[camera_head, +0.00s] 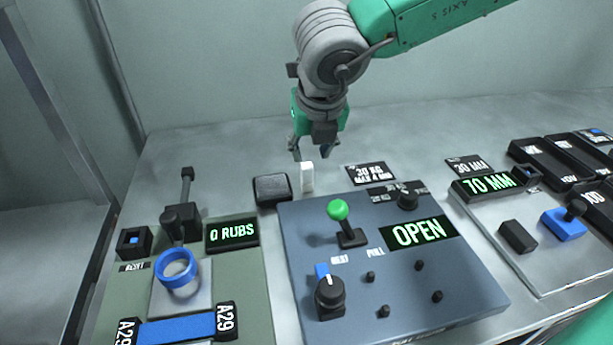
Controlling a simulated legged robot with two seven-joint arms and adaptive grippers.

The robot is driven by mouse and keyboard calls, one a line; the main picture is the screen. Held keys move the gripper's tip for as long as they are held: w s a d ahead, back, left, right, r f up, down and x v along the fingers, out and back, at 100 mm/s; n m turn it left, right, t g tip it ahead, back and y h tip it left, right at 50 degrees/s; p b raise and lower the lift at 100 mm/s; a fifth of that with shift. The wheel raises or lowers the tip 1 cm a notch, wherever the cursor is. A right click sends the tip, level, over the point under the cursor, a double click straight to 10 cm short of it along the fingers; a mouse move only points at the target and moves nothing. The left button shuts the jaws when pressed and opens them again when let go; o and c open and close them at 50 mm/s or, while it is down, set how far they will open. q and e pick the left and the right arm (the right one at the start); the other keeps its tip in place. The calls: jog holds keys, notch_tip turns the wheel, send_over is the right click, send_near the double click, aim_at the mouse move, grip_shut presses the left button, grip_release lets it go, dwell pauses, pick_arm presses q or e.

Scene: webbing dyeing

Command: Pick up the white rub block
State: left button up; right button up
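The white rub block (307,177) is a small upright block on the grey table. It stands just right of a dark square pad and behind the blue-grey panel. My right gripper (313,152) hangs above and slightly behind the block, pointing down. Its fingers are spread apart with nothing seen between them. The gripper appears apart from the block, though the exact gap is hard to tell. My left gripper is not in view.
A dark square pad (272,189) is close beside the block. The blue-grey panel (300,240) in front carries a green-knobbed lever (339,210). A green panel (240,290) with a blue ring (177,268) is at left.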

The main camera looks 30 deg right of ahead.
aim_at(307, 168)
jog(key=x, duration=0.4)
jog(key=shift+w+a+f+b, duration=0.1)
jog(key=shift+a+b, duration=0.2)
jog(key=shift+a, duration=0.1)
jog(key=x, duration=0.2)
jog(key=d+b+x, duration=0.1)
jog(key=x, duration=0.2)
jog(key=shift+f, duration=0.2)
jog(key=shift+a, duration=0.2)
jog(key=shift+c, duration=0.4)
grip_shut()
